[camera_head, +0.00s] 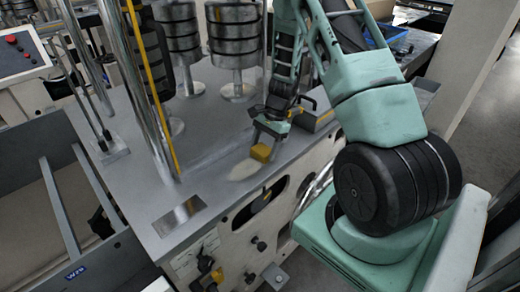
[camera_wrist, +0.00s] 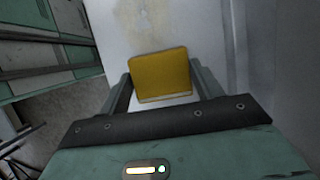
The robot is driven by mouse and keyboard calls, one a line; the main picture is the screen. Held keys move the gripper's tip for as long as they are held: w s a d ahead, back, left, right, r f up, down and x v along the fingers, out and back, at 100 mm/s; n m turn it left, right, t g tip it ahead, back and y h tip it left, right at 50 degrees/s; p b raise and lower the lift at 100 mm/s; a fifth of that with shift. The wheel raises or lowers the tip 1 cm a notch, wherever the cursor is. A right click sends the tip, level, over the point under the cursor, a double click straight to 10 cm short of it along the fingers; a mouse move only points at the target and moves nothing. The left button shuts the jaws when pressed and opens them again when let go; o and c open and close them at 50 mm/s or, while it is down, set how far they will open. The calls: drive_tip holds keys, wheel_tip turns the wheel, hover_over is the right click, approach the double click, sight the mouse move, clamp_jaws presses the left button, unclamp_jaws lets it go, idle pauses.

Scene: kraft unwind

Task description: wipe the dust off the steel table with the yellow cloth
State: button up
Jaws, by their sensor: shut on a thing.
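The yellow cloth (camera_head: 262,152) looks like a small folded block and is held in my gripper (camera_head: 268,138) at the steel table's right edge. In the wrist view the cloth (camera_wrist: 161,74) sits between the two fingers of my gripper (camera_wrist: 161,90), which are shut on it. The steel table (camera_head: 150,155) is grey and flat. A pale patch of dust (camera_head: 244,170) lies on it just in front and left of the cloth. In the wrist view a faint tan dust patch (camera_wrist: 150,20) shows beyond the cloth. I cannot tell whether the cloth touches the table.
Shiny upright posts (camera_head: 140,90) and stacked dark cylinders (camera_head: 233,35) stand on the table's left and back. A flat metal plate (camera_head: 180,215) lies near the front corner. The table's middle is clear.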

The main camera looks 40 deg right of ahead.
sight(234, 176)
drive_tip(key=shift+d, duration=0.8)
drive_tip(key=shift+d+r, duration=0.1)
drive_tip(key=shift+a, duration=5.15)
drive_tip(key=shift+a+f+b, duration=0.2)
drive_tip(key=shift+a+b, duration=0.25)
drive_tip(key=shift+a, duration=1.35)
